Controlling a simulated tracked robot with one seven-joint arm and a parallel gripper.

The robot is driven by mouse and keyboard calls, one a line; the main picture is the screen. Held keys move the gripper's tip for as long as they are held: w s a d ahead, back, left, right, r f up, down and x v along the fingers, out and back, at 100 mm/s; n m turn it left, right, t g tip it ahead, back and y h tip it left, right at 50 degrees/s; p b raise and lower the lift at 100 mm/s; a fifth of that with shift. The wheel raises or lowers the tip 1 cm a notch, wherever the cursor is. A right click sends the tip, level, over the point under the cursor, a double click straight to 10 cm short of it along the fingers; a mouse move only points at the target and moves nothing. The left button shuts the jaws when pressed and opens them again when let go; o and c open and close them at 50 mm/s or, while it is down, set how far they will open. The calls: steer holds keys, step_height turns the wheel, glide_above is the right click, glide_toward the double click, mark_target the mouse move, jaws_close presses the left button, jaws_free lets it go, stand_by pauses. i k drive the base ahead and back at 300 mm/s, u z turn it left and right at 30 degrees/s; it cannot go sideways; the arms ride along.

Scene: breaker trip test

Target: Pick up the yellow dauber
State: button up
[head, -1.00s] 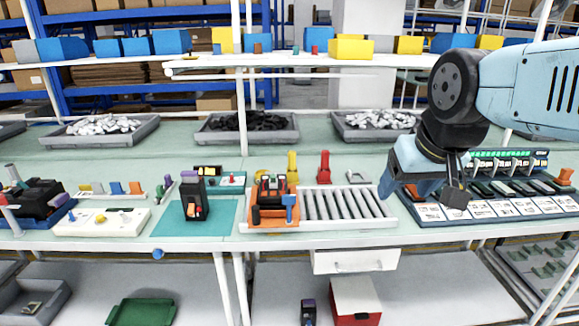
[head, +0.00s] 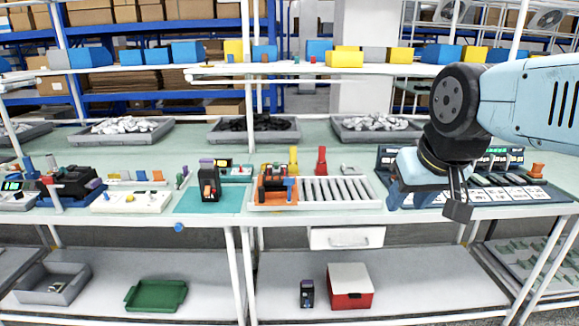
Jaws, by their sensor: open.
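A small upright yellow piece that looks like the yellow dauber (head: 293,160) stands on the bench behind the orange tray and roller section. A similar red piece (head: 321,161) stands just to its right. My gripper (head: 458,207) hangs at the right, in front of the panel with white cards. It is open, well to the right of the yellow piece and apart from it. Nothing shows between its fingers.
An orange tray (head: 267,197) and a grey roller track (head: 336,191) lie in front of the yellow piece. A black device (head: 209,181) stands on a teal mat (head: 233,203) to the left. Grey bins line the bench's back; a shelf (head: 290,71) runs above.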

mark_target(292, 150)
steer(key=k, duration=0.75)
steer(key=u, duration=0.5)
steer(key=i, duration=2.3)
steer(key=z, duration=0.55)
steer(key=k, duration=0.85)
steer(key=z, duration=0.1)
steer(key=i, duration=0.7)
